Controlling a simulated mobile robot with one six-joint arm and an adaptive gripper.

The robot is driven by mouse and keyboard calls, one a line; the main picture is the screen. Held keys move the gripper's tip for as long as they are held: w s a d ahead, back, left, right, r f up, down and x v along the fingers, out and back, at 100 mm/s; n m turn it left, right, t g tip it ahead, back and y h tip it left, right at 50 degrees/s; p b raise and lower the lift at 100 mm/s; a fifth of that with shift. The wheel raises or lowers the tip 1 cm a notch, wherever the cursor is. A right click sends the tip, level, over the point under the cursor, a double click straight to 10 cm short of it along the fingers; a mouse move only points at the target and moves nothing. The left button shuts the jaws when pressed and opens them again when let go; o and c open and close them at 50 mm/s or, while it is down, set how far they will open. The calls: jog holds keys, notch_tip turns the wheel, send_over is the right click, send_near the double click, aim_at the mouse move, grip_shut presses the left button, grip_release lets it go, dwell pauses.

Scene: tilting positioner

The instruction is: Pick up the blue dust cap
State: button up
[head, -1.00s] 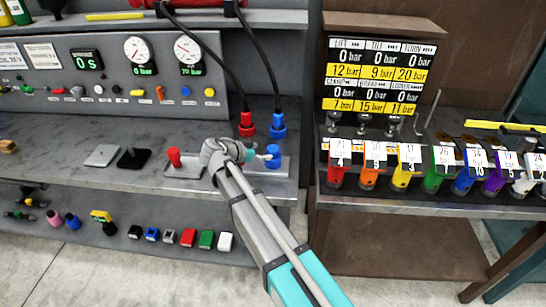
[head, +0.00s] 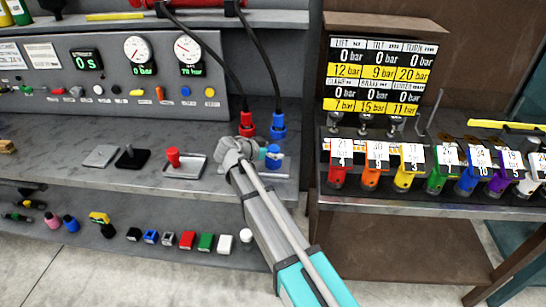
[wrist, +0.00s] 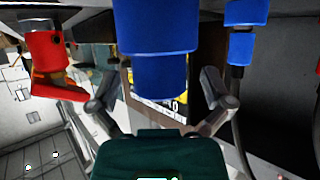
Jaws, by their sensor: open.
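The blue dust cap (head: 273,160) stands upright on a small plate (head: 280,175) at the right end of the grey bench. In the wrist view the large blue cylinder (wrist: 155,45) fills the upper middle, between and beyond the spread fingers. My gripper (head: 264,153) is open at the cap's left side. In the wrist view its two fingers (wrist: 158,100) stand apart on either side of the blue cylinder, with no clear contact. My gripper and forearm hide part of the plate.
A red coupling (head: 248,125) and a blue coupling (head: 278,126) with black hoses stand close behind. A red cap (head: 173,156) sits on a tray to the left. Coloured labelled parts (head: 405,165) line the right bench. The bench's left front is mostly clear.

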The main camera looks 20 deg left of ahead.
dwell(0.4)
jog(key=c, duration=1.2)
